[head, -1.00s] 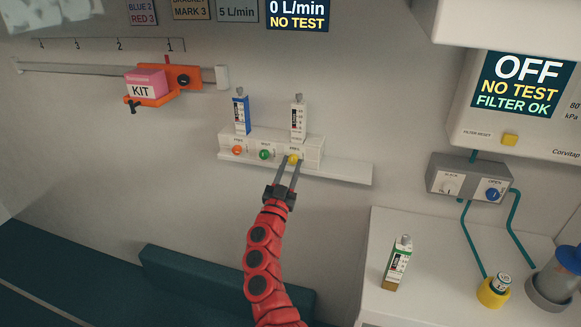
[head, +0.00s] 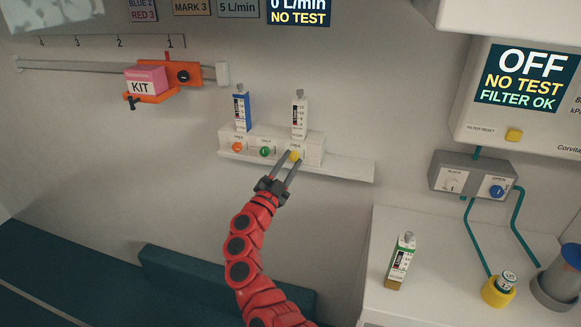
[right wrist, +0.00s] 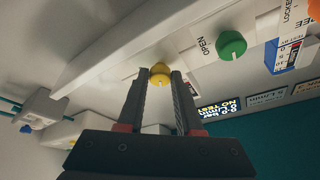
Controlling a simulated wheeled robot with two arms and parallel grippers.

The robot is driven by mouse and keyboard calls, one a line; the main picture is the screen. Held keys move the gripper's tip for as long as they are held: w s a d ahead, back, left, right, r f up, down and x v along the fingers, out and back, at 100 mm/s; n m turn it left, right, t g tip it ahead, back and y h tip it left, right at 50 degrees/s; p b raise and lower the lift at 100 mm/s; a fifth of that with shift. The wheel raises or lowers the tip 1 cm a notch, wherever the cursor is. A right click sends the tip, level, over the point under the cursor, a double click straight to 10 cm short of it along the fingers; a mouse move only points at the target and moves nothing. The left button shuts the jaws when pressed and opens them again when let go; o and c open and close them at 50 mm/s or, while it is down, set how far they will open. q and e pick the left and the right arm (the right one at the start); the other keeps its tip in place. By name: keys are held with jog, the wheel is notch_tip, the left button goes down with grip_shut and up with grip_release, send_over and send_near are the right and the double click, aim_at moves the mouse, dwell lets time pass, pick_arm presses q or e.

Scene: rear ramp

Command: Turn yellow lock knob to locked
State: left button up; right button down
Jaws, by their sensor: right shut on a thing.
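The yellow lock knob (head: 295,156) sits at the right end of the row of knobs on the white wall dock (head: 313,150). My right gripper (head: 288,156) has its fingers on either side of the knob and is shut on it. In the right wrist view the yellow knob (right wrist: 160,74) is between the fingertips, with a pale mark on its face. Its own labels are too small or covered to read, so I cannot tell its setting. My left gripper is not in view.
A green knob (head: 265,151) and an orange knob (head: 237,147) sit left of the yellow one. A blue-sided carton (head: 242,110) and a white carton (head: 299,116) stand above the dock. A white shelf ledge (head: 345,168) runs below it.

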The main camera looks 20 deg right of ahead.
jog(key=m+g, duration=0.1)
jog(key=m, duration=0.1)
jog(key=m+g+b, duration=0.1)
jog(key=m, duration=0.1)
jog(key=shift+w+a+r+m+h, duration=0.1)
jog(key=shift+a+r+m+h, duration=0.05)
jog(key=shift+m+h, duration=0.2)
jog(key=m+g+b, duration=0.1)
jog(key=m, duration=0.2)
jog(key=shift+r, duration=0.1)
jog(key=m+g, duration=0.1)
jog(key=m, duration=0.1)
jog(key=m+g+y, duration=0.1)
jog(key=m, duration=0.2)
jog(key=shift+r+b, duration=0.15)
jog(key=shift+b, duration=0.15)
jog(key=shift+m, duration=0.35)
jog(key=c, duration=0.6)
grip_release()
jog(key=v, duration=0.5)
jog(key=b+v, duration=0.1)
jog(key=v, duration=0.5)
jog(key=b+v, duration=0.1)
jog(key=v, duration=0.5)
jog(key=shift+a+r, duration=0.2)
jog(key=shift+r, duration=0.15)
